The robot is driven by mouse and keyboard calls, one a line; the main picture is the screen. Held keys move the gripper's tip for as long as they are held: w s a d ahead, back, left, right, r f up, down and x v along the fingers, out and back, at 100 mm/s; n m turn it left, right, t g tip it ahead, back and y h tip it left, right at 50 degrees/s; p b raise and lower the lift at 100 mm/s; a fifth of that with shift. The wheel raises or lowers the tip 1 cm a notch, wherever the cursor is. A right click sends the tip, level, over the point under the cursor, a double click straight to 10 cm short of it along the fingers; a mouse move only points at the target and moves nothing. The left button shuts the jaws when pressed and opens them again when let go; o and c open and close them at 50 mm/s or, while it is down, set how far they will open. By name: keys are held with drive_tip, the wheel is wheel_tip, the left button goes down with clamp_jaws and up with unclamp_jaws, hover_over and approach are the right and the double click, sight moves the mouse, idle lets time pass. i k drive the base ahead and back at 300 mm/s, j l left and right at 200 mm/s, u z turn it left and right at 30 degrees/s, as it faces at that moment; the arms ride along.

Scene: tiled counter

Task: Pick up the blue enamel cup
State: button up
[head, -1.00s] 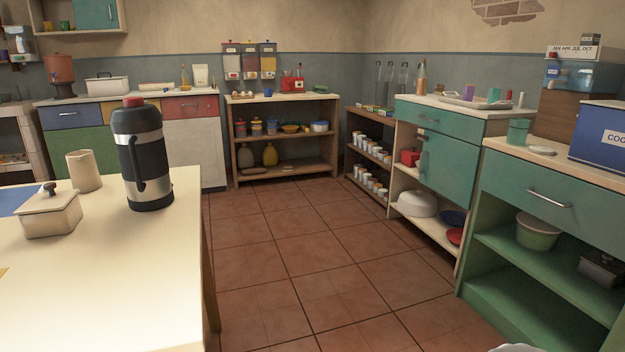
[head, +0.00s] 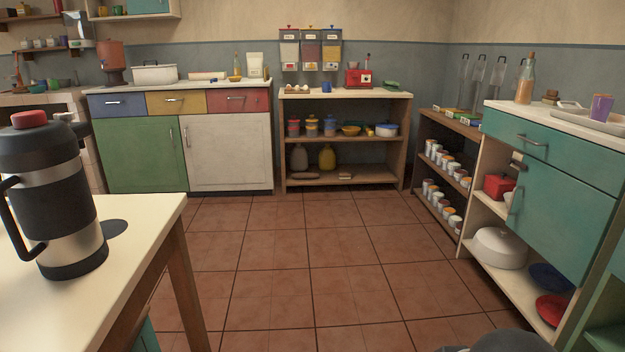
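A small blue cup (head: 326,87) stands on the pale top of the open wooden shelf unit (head: 345,94) at the back wall. It is far off and small, so I cannot tell its material or handle. It stands below the wall dispensers and left of a red box-shaped item (head: 358,78). My gripper is not in view. A dark grey rounded shape at the bottom right edge may be part of my arm.
A cream table (head: 120,235) with a large flask (head: 50,195) fills the left foreground. Teal cabinets (head: 560,200) and a low shelf with a white pot (head: 500,248) line the right. The tiled floor (head: 290,250) between them is clear up to the back shelf unit.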

sight(326, 86)
drive_tip(key=i+u, duration=0.2)
drive_tip(key=i, duration=2.1)
drive_tip(key=i+z, duration=0.1)
drive_tip(key=i, duration=0.5)
drive_tip(key=i+j, duration=0.1)
drive_tip(key=i, duration=0.45)
drive_tip(key=i+j+z, duration=0.15)
drive_tip(key=i, duration=0.45)
drive_tip(key=i+j, duration=0.1)
drive_tip(key=i, duration=0.45)
drive_tip(key=l+z, duration=0.05)
